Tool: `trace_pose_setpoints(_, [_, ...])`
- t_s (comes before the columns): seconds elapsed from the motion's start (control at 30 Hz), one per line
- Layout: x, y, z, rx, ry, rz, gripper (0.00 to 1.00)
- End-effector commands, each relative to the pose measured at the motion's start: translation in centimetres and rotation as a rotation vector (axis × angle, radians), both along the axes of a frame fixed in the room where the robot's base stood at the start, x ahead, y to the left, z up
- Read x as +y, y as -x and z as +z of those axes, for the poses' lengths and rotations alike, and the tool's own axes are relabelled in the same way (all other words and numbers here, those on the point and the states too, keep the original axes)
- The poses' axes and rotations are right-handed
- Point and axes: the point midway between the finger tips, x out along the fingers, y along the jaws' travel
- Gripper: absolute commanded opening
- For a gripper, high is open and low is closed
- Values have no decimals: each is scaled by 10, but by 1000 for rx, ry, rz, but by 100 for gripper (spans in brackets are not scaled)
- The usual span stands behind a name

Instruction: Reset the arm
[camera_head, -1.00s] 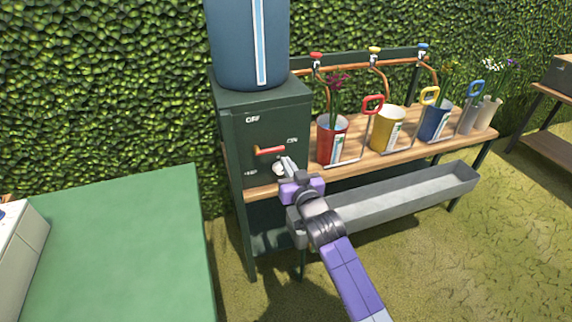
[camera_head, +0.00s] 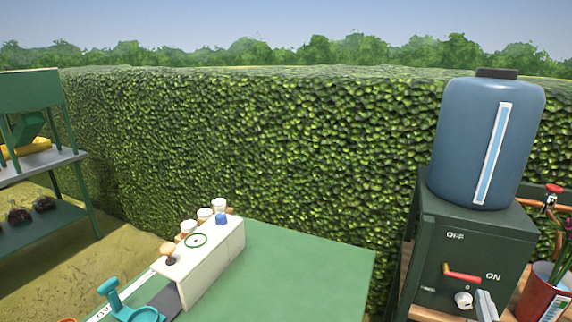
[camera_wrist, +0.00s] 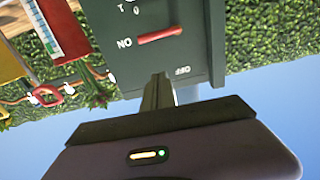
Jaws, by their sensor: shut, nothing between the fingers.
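My gripper (camera_head: 486,304) shows only at the lower right edge of the head view, in front of the dark green control box (camera_head: 462,245). In the wrist view its two fingers (camera_wrist: 157,92) are shut together and hold nothing. The tips are near the box face, below the red lever (camera_wrist: 160,35) in that tilted picture; I cannot tell whether they touch the box. The red lever (camera_head: 462,274) lies nearly level, toward the ON label. Most of my arm is out of the head view.
A blue water tank (camera_head: 460,150) stands on the box. A red pot (camera_head: 545,298) is just right of it. A green table (camera_head: 290,275) with a white dispenser block (camera_head: 205,262) is left of the box. A shelf (camera_head: 45,163) stands far left. A hedge (camera_head: 270,150) closes the back.

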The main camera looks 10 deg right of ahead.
Motion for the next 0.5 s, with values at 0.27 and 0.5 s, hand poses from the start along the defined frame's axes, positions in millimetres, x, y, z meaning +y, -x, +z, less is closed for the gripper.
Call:
trace_pose_setpoints(0.27, [70, 43, 22, -41, 103, 113, 0])
trace_pose_setpoints(0.5, [153, 107, 21, -17, 131, 247, 0])
